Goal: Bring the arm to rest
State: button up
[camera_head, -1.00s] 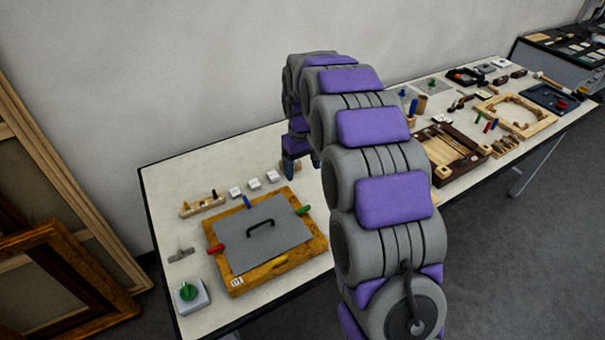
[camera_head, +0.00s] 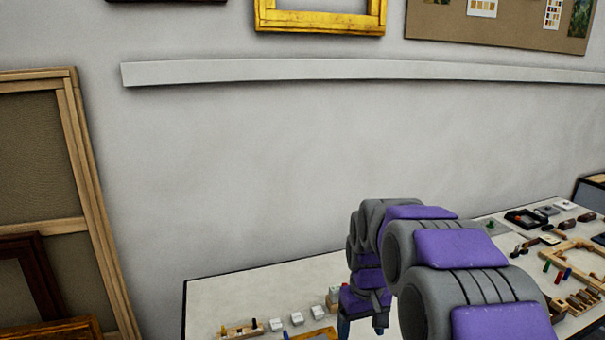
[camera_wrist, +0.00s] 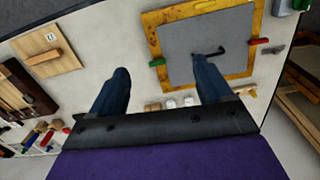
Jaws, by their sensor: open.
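My arm is purple and grey and reaches over the long white table (camera_head: 235,290) in the head view. My gripper (camera_head: 358,325) points down at the lower edge of that view, partly cut off. In the wrist view my gripper (camera_wrist: 160,88) has its two dark blue fingers wide apart with nothing between them. Beyond the fingers lies a wooden frame (camera_wrist: 152,40) with a grey panel (camera_wrist: 190,40) and a black handle (camera_wrist: 208,53) on it. One finger overlaps the panel in the picture; the gap in height cannot be told.
Small white blocks (camera_head: 297,318) and a wooden rack (camera_head: 240,330) lie on the table. Tools and a pale wooden frame (camera_head: 570,255) crowd its right part. Canvases (camera_head: 85,170) lean at the left. A gilt frame (camera_head: 320,22) and a ledge (camera_head: 350,70) are on the wall.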

jog(key=s+d+m+g, duration=0.1)
jog(key=s+m, duration=0.2)
jog(key=s, duration=2.9)
jog(key=shift+s+r, duration=0.15)
jog(key=shift+s, duration=0.1)
